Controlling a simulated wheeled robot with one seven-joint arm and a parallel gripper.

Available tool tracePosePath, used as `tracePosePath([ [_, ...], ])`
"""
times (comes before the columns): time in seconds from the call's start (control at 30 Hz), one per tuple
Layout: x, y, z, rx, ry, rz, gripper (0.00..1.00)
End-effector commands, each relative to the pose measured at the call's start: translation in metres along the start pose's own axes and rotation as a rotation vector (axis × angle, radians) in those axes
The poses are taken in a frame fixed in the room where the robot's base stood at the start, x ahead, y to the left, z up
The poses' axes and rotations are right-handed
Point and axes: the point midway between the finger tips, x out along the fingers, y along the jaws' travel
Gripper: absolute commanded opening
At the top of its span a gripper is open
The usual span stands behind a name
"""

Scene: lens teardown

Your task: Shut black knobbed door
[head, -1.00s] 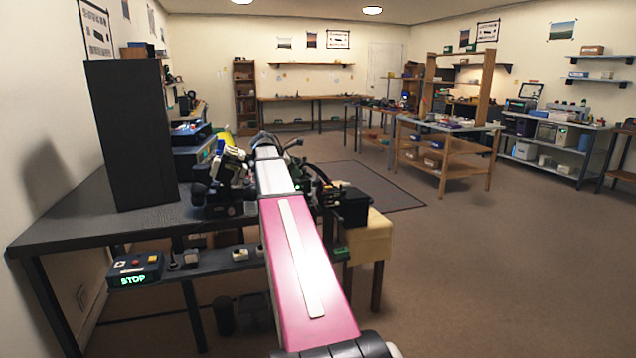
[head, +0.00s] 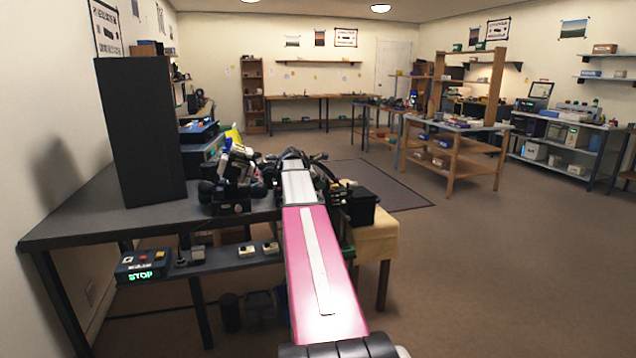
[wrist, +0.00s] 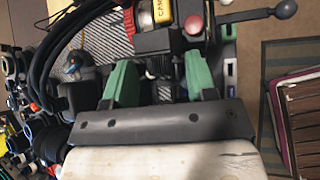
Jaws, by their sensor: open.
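I cannot make out a black door with a knob for sure in either view. A tall plain black cabinet (head: 147,135) stands on the dark bench at the left in the head view; no knob shows on its visible faces. My gripper (wrist: 161,85) shows in the wrist view with its two green fingers apart and nothing clearly held between them. It is over cluttered bench equipment, with a ridged dark surface beyond the fingers. A lever with a dark ball end (wrist: 286,9) and a red knob (wrist: 194,24) lie beyond the fingers. In the head view my arm hides most of the gripper.
The dark bench (head: 80,213) runs along the left, with a lower shelf bearing a control box marked STOP (head: 143,265). A cloth-covered stand (head: 377,238) is right of my arm. A wooden shelf unit (head: 455,155) stands farther right. Open floor lies at the right.

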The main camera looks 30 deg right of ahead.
Motion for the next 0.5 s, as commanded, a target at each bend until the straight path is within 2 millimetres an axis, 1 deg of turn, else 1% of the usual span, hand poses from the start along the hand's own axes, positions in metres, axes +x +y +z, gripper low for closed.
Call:
tracePosePath([
  [0.17,-0.0002,0.0,0.0,0.0,0.0,0.0,0.52],
  [0.27,-0.0003,0.0,0.0,0.0,0.0,0.0,0.22],
  [0.3,-0.0003,-0.0001,0.0,0.0,0.0,0.0,0.15],
  [0.5,-0.0004,-0.0002,0.0003,0.002,0.005,-0.002,0.15],
])
